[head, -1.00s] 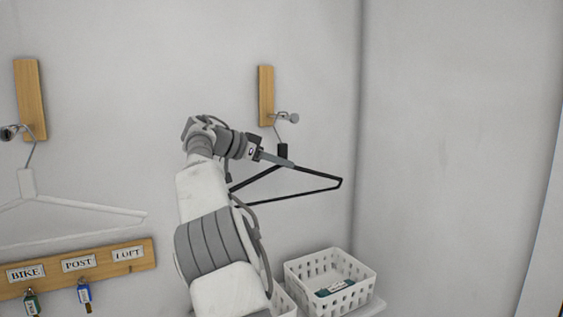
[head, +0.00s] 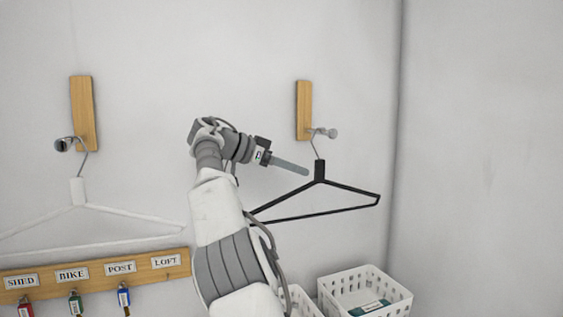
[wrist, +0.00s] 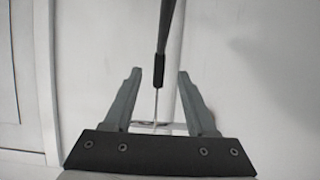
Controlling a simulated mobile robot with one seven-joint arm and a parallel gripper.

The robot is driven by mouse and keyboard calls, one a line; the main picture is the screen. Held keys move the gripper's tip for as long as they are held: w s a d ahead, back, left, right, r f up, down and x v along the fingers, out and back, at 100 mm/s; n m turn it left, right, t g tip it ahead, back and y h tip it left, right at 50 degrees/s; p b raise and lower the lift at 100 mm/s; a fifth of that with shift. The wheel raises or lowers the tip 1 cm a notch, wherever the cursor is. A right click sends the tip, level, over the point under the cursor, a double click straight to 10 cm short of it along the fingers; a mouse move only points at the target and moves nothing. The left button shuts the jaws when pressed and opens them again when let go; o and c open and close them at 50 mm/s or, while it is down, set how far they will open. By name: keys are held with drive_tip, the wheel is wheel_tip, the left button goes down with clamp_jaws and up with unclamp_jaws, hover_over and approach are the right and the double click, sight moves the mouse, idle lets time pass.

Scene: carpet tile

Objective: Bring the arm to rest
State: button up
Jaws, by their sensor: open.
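My gripper (head: 306,171) is at the end of my raised arm, to the left of the neck of the black hanger (head: 319,172). In the head view the black hanger hangs by its metal hook from the peg (head: 328,132) on the right wooden wall block (head: 304,108). In the wrist view both fingers of my gripper (wrist: 158,98) stand apart. The dark neck of the hanger (wrist: 160,70) and its thin hook show between them in the picture, with no finger touching. Part of the hanger's left side is hidden behind my arm.
A white hanger (head: 78,192) hangs from the left wall block (head: 83,112). Below it is a wooden key rack (head: 145,270) with labelled keys. White baskets (head: 392,299) stand at lower right. The wall at right is bare.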

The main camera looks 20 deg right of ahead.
drive_tip(key=shift+v, duration=2.1)
drive_tip(key=s+d+f+n+t+y+b, duration=0.3)
drive_tip(key=s+f+n+y, duration=0.35)
drive_tip(key=s, duration=0.35)
drive_tip(key=s+a+f+n+t+y+b, duration=0.1)
drive_tip(key=s+a+f+n+y+b, duration=0.1)
drive_tip(key=s+a+f+n, duration=0.4)
drive_tip(key=s+a+f+n+t+y+b, duration=0.2)
drive_tip(key=s+a+f+n+y, duration=0.3)
drive_tip(key=s+a+f, duration=0.9)
drive_tip(key=s+f+n, duration=0.1)
drive_tip(key=s+f, duration=0.3)
drive_tip(key=s, duration=0.1)
drive_tip(key=shift+s+a, duration=0.15)
drive_tip(key=shift+s, duration=0.05)
idle(1.7)
